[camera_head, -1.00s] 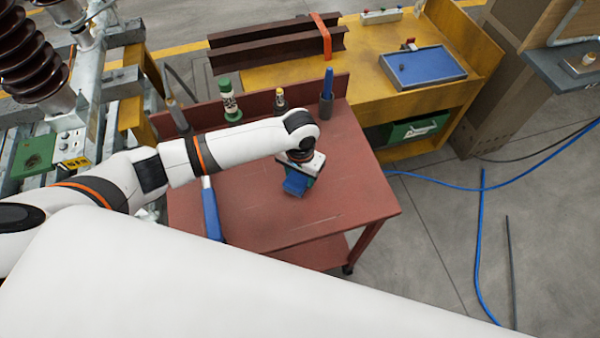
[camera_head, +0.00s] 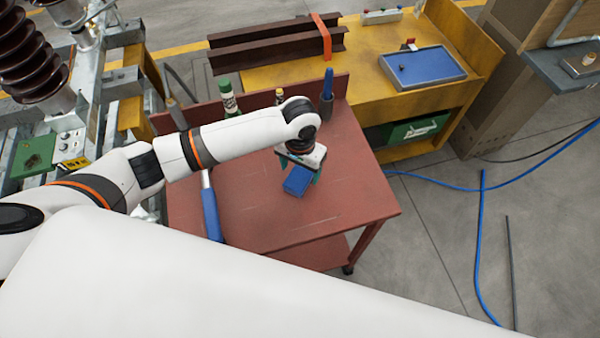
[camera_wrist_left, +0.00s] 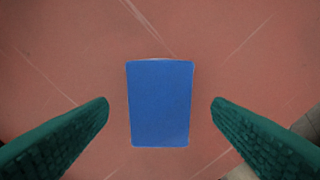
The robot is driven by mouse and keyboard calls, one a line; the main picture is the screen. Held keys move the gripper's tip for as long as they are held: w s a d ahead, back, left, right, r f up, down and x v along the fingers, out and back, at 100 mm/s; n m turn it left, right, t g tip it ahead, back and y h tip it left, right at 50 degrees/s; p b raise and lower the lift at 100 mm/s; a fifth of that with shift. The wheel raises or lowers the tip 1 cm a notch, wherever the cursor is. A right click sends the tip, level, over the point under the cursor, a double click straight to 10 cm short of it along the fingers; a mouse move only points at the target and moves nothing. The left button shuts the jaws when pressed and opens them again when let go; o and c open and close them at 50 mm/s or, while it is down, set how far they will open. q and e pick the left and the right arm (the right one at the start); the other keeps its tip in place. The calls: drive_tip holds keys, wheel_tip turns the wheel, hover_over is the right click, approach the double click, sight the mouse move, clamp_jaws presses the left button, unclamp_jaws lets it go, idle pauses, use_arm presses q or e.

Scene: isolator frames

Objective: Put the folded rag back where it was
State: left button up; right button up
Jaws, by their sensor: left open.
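The folded rag (camera_head: 297,181) is a flat blue rectangle on the red table (camera_head: 350,200), right of the table's middle. In the left wrist view the rag (camera_wrist_left: 160,115) lies between the two green fingers, with a clear gap on each side. My left gripper (camera_head: 299,174) is open just above the rag and touches neither side of it. The far part of the rag is partly hidden by the gripper in the head view. My right gripper is not in view.
A blue-handled tool (camera_head: 211,212) lies at the table's left. The table's right side is clear.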

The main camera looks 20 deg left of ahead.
sight(300, 176)
use_arm(q)
wheel_tip(300, 176, up, 9)
drive_tip(key=shift+f, duration=0.2)
drive_tip(key=shift+f, duration=0.1)
idle(0.5)
